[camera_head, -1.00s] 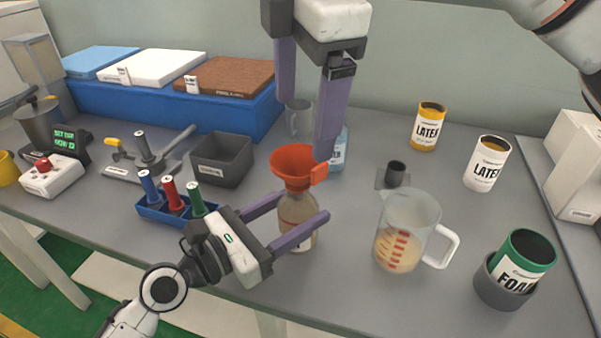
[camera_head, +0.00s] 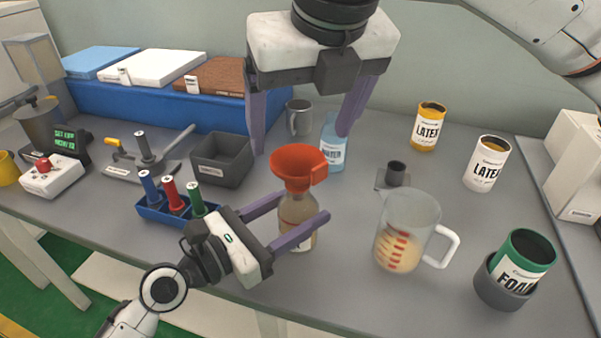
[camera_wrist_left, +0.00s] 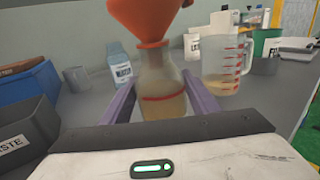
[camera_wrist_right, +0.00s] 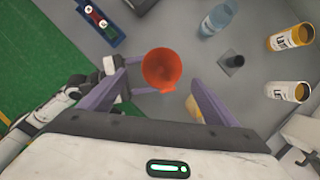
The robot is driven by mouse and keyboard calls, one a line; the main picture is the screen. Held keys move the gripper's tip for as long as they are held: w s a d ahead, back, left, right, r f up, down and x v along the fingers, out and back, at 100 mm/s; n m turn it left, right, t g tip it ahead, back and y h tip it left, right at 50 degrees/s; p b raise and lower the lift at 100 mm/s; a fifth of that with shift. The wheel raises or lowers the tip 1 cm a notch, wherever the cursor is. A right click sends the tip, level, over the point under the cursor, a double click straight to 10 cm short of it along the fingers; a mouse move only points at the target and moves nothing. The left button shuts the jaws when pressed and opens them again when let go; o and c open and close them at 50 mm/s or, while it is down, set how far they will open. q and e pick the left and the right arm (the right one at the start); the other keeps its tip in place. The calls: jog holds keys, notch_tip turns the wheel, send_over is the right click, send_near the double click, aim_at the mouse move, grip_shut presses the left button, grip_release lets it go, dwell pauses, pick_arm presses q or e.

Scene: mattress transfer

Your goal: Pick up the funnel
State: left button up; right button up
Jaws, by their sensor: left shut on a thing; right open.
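The orange funnel (camera_head: 298,163) sits upright in the mouth of a clear bottle (camera_head: 296,215) with pale liquid and a red mark. It also shows in the left wrist view (camera_wrist_left: 145,18) and from above in the right wrist view (camera_wrist_right: 162,68), with its tab at one side. My left gripper (camera_head: 304,207) is shut on the bottle, with a finger on either side. My right gripper (camera_head: 300,142) is open and empty above and behind the funnel, fingers spread and pointing down. The funnel's spout is hidden inside the bottle.
A water bottle (camera_head: 333,150) and a grey mug (camera_head: 299,118) stand behind the funnel. A measuring jug (camera_head: 408,225) stands to the right. A grey bin (camera_head: 222,158) and a blue holder (camera_head: 160,212) with coloured tubes stand left. Latex cans (camera_head: 428,127) are at the back right.

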aim_at(299, 164)
jog(key=x, duration=0.3)
jog(key=shift+w+f, duration=0.1)
jog(key=shift+f, duration=0.15)
jog(key=shift+x, duration=2.75)
jog(key=shift+d, duration=0.15)
jog(key=c, duration=1.1)
